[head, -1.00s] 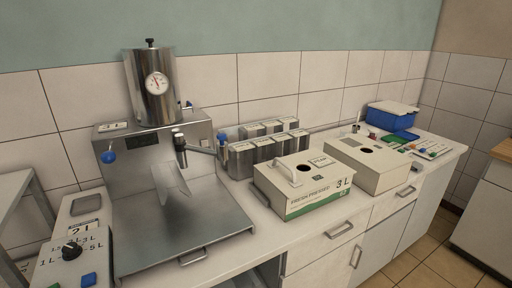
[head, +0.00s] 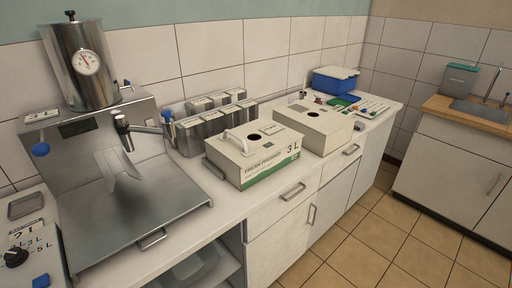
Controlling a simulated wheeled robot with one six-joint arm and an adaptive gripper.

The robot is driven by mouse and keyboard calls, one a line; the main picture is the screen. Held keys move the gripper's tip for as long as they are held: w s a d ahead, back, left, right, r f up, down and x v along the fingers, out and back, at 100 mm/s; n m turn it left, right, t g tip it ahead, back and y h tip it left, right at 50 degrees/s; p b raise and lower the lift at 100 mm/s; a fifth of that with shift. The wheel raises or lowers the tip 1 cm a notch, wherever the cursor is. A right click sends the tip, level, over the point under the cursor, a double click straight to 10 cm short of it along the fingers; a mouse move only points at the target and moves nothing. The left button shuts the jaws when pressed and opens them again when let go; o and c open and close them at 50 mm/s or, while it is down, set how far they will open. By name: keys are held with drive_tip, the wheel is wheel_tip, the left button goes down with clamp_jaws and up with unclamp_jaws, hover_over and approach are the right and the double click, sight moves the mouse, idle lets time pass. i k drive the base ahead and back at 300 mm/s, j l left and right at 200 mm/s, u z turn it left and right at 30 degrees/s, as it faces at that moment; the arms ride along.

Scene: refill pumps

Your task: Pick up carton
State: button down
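A cream carton with a green lower band and "3 L" on its side (head: 268,168) stands upright on the white counter in the head view. It has a white handle on top and a dark round hole. A second, plainer cream carton (head: 328,130) stands behind it to the right, also with a dark hole in its top. My gripper does not show in this view.
A steel filling machine (head: 120,180) with a gauge tank (head: 82,65) stands at the left. Several steel canisters (head: 205,135) line the wall behind the cartons. A blue bin (head: 333,82) and small items sit at the counter's far end. Tiled floor (head: 375,235) is open at right.

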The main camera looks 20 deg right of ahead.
sight(242, 179)
drive_tip(key=i+l+z, duration=0.1)
drive_tip(key=i+z, duration=0.25)
drive_tip(key=i, duration=0.7)
drive_tip(key=u, duration=2.4)
drive_tip(key=z, duration=2)
